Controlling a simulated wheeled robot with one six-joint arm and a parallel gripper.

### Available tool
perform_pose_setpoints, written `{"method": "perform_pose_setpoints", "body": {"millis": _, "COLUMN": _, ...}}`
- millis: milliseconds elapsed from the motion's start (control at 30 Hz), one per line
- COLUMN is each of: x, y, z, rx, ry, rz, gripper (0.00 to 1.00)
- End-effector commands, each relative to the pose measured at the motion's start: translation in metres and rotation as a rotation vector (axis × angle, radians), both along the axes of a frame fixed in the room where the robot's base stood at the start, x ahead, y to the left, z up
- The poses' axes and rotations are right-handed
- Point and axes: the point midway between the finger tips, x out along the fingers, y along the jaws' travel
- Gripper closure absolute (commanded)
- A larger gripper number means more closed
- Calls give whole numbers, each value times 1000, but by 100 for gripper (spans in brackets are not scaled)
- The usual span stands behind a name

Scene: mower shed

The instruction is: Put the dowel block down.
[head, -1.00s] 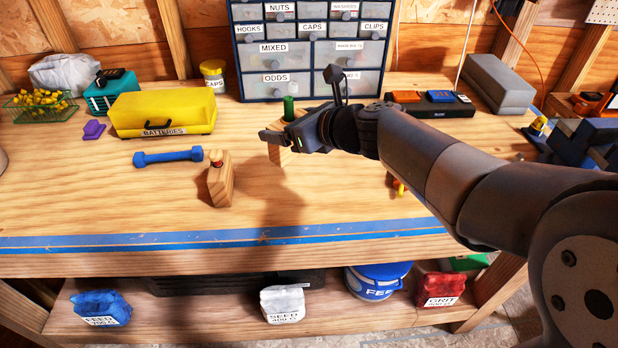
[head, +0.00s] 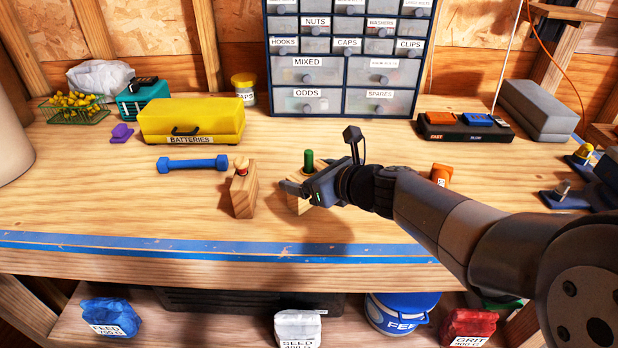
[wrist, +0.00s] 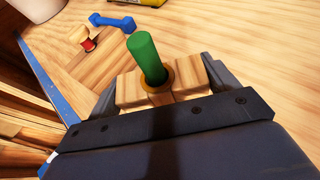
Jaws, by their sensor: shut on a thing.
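The dowel block (head: 296,204) is a light wooden block with an upright green dowel (head: 308,161) in its top. My gripper (head: 296,190) is shut on it, with a jaw on each side in the wrist view, where the block (wrist: 130,88) and dowel (wrist: 147,58) show clearly. The block is low over the front middle of the workbench (head: 130,215). I cannot tell whether its base touches the wood. My gripper hides part of it in the head view.
A second wooden block (head: 243,192) with a red-collared peg stands close to the left. A blue dumbbell (head: 193,164) and yellow batteries box (head: 192,117) lie beyond. An orange item (head: 441,174) is behind my arm. Blue tape (head: 130,242) lines the front edge; bare wood lies before the block.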

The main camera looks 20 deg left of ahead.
Motion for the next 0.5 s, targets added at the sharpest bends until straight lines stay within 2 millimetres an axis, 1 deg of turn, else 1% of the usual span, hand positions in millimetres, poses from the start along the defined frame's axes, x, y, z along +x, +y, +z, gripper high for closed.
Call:
{"method": "perform_pose_setpoints", "body": {"millis": 167, "x": 0, "y": 0, "z": 1, "rx": 1, "ry": -1, "rz": 0, "gripper": 44}}
{"method": "perform_pose_setpoints", "body": {"millis": 267, "x": 0, "y": 0, "z": -3, "rx": 1, "ry": -1, "rz": 0, "gripper": 44}}
{"method": "perform_pose_setpoints", "body": {"millis": 300, "x": 0, "y": 0, "z": -1, "rx": 1, "ry": -1, "rz": 0, "gripper": 15}}
{"method": "perform_pose_setpoints", "body": {"millis": 500, "x": 0, "y": 0, "z": -1, "rx": 1, "ry": -1, "rz": 0, "gripper": 0}}
